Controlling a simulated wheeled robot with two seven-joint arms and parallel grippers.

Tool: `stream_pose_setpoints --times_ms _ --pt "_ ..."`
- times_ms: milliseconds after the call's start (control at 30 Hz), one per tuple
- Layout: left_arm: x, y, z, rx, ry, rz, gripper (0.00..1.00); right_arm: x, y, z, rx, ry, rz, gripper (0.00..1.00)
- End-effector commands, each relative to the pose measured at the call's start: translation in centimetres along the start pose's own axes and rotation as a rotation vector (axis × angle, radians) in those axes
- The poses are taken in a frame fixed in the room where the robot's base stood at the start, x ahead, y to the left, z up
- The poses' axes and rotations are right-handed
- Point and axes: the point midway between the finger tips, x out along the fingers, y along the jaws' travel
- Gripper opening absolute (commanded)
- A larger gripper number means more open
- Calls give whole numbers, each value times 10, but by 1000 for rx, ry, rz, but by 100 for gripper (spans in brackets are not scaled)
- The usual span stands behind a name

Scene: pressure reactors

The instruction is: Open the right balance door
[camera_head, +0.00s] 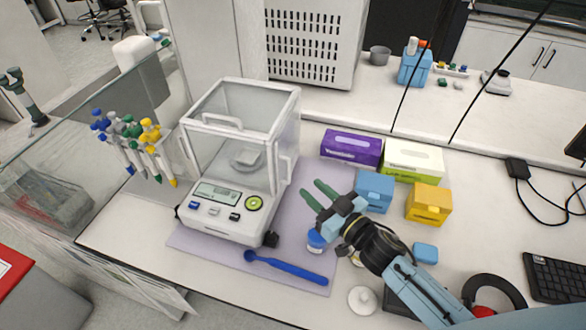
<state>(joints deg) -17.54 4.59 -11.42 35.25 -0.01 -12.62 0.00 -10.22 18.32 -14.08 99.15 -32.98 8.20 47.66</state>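The balance (225,212) stands on a lilac mat (195,247), with a glass draft shield around its weighing pan (247,158). Its right door (290,125) is the clear pane on the right side, with a white handle (286,166); it looks closed. My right gripper (309,190) comes in from the lower right. Its two green fingers are apart with nothing between them. They point toward the balance's right side, a short way right of the door handle in the picture, and do not appear to touch it. My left gripper is not in view.
A blue-capped jar (316,240) is beside my gripper, and a blue spatula (286,267) lies in front of the balance. Purple (351,147) and white-green (413,160) boxes stand behind, with blue (374,191) and yellow (428,204) boxes nearer. Pipettes (140,150) stand left.

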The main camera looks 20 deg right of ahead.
Motion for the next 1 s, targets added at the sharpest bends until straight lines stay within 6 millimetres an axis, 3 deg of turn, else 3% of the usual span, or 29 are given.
stream_pose_setpoints --times_ms 200,400,833,1000 --pt "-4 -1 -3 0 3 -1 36 47 0 -2 -1 2 2 30" --pt "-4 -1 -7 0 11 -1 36 74 0 0 0 1 2 30" --pt "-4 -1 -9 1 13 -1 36 83 0 0 0 -1 1 30" --pt "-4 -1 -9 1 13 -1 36 83 0 0 0 -1 1 9"
